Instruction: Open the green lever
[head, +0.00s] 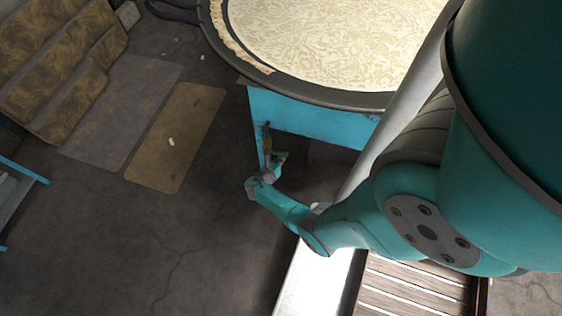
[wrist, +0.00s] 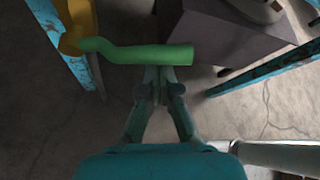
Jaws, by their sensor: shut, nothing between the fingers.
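The green lever (wrist: 140,53) shows in the wrist view as a bent green handle running left to right, joined at its left end to a yellow valve piece (wrist: 78,30). In the head view the lever (head: 281,157) is a small green patch beside the blue stand. My gripper (wrist: 158,73) is shut and empty, with its fingertips at the lever's lower edge, partly hidden by it. I cannot tell whether they touch. In the head view my gripper (head: 268,176) is small, just below the lever.
A large round pan (head: 330,40) of pale liquid rests on a blue stand (head: 310,118). Blue legs flank the lever in the wrist view, and a grey box (wrist: 215,40) lies behind it. Mats (head: 175,135) and a patterned sofa (head: 60,60) are at left. The floor between is mostly clear.

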